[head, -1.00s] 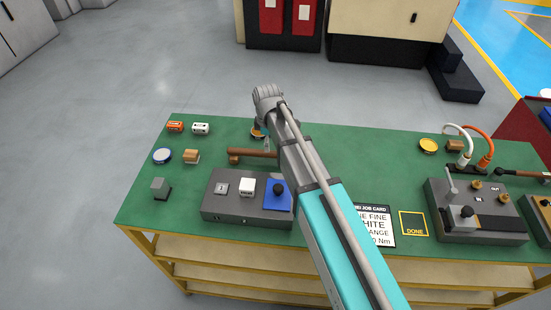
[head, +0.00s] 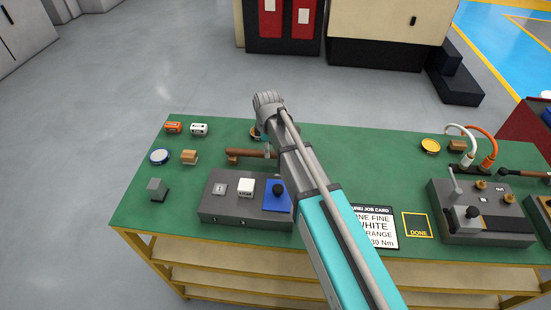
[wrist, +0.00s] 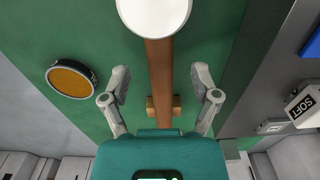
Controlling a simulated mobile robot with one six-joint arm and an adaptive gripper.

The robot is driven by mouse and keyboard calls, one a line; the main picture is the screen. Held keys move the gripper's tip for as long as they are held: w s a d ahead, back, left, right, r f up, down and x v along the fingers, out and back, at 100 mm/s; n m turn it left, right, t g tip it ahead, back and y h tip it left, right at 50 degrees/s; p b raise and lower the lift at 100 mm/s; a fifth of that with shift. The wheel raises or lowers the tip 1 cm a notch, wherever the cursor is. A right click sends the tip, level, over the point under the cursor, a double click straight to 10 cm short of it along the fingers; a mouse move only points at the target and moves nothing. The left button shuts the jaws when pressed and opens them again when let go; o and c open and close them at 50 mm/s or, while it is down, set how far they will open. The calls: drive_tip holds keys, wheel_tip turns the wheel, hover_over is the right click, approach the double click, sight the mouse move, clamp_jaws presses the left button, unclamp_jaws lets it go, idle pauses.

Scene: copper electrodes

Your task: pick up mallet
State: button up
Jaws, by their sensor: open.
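The mallet (head: 246,153) lies on the green bench top behind the grey switch box in the head view. In the wrist view the brown handle (wrist: 159,65) runs up the middle to a white round piece at the top, whose nature I cannot tell. My gripper (wrist: 160,85) is open and empty, with one finger on each side of the handle. I cannot tell its height above the mallet. My arm hides most of the gripper in the head view.
A round orange-topped tin (wrist: 72,79) stands left of the gripper in the wrist view. The switch box (head: 232,207) with its SOFT block (wrist: 305,107) is close on the right. Small parts stand at the bench's left, and a second control box (head: 480,225) at right.

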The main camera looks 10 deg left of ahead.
drive_tip(key=shift+f+b, duration=1.15)
drive_tip(key=shift+f, duration=0.3)
clamp_jaws()
